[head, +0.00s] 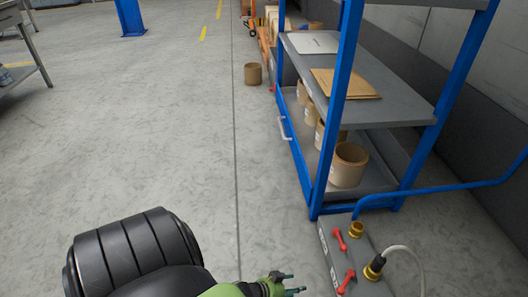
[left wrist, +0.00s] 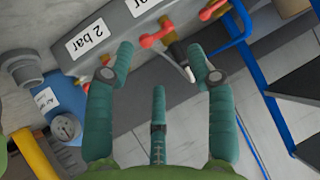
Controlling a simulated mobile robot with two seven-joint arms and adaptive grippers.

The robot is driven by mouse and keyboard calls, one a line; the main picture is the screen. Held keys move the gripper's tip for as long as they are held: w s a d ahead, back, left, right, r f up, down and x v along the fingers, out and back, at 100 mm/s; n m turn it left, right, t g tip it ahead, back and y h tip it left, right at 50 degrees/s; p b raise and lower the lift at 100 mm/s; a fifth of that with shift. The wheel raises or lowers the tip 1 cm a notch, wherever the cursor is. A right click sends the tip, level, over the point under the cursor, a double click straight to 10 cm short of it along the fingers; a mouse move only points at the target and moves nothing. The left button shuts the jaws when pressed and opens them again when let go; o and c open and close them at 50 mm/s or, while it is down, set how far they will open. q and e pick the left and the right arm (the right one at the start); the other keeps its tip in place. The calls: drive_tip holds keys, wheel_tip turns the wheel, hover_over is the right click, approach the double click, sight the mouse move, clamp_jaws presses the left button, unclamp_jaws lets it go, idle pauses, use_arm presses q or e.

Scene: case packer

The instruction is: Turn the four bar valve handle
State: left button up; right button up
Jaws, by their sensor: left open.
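A grey panel (head: 362,262) carries two red valve handles with brass fittings, at the lower right of the head view. One red handle (head: 340,240) is farther away and the other red handle (head: 346,281) is nearer. In the left wrist view, a red handle (left wrist: 157,35) lies beyond the fingertips and a second red handle (left wrist: 213,9) is at the top edge. A label reading "2 bar" (left wrist: 88,40) is left of the first; I see no readable four bar label. My left gripper (head: 287,283) is open and empty, left of the panel; it also shows in the left wrist view (left wrist: 161,55). My right gripper is out of view.
A blue shelf rack (head: 343,90) with cardboard tubs stands behind the panel. A white hose (head: 414,257) and a blue rail (head: 440,189) lie to its right. The floor at left is open.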

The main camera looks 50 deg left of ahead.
use_arm(q)
drive_tip(key=s+d+r+n+g+y+p, duration=0.1)
drive_tip(key=s+r+g+p, duration=0.3)
drive_tip(key=s+p, duration=0.8)
drive_tip(key=shift+s+d+r+p, duration=0.15)
drive_tip(key=shift+d+r+p, duration=0.2)
drive_tip(key=shift+r+p, duration=0.75)
